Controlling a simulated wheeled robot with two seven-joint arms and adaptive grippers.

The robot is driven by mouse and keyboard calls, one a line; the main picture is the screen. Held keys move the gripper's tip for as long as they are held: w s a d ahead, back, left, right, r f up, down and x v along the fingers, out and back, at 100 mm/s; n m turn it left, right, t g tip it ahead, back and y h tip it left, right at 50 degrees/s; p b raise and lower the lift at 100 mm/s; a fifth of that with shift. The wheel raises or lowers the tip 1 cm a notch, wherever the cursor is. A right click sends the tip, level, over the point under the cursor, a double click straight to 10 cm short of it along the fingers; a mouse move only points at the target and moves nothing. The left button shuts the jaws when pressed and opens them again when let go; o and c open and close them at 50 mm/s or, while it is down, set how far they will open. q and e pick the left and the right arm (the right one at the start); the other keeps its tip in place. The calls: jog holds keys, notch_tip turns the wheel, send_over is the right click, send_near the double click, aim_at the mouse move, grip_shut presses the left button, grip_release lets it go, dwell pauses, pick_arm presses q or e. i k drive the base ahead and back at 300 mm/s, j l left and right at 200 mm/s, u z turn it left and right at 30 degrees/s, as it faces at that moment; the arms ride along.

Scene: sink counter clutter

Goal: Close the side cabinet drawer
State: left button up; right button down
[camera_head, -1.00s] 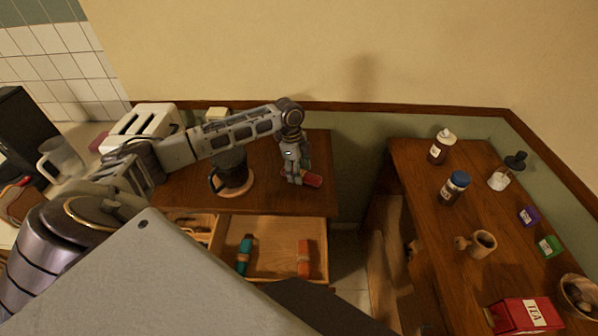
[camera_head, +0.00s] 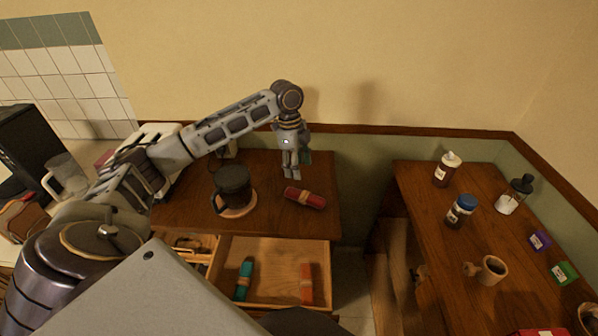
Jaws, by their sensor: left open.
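The side cabinet drawer (camera_head: 276,254) is pulled out below the front edge of the wooden cabinet top. Inside it lie a teal rolled item (camera_head: 244,280) and an orange rolled item (camera_head: 306,283). My left gripper (camera_head: 292,170) is above the cabinet top, pointing down, open and empty. It is behind and above a red rolled item (camera_head: 305,198) that lies on the top. My right gripper does not show.
A dark mug (camera_head: 233,184) stands on a round coaster (camera_head: 238,211) left of the red item. A white toaster (camera_head: 160,135) is behind my left arm. A second counter (camera_head: 428,215) at the right carries bottles, a mortar (camera_head: 491,269) and small boxes. A gap separates the counters.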

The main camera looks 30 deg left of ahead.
aim_at(275, 278)
jog(key=k, duration=2)
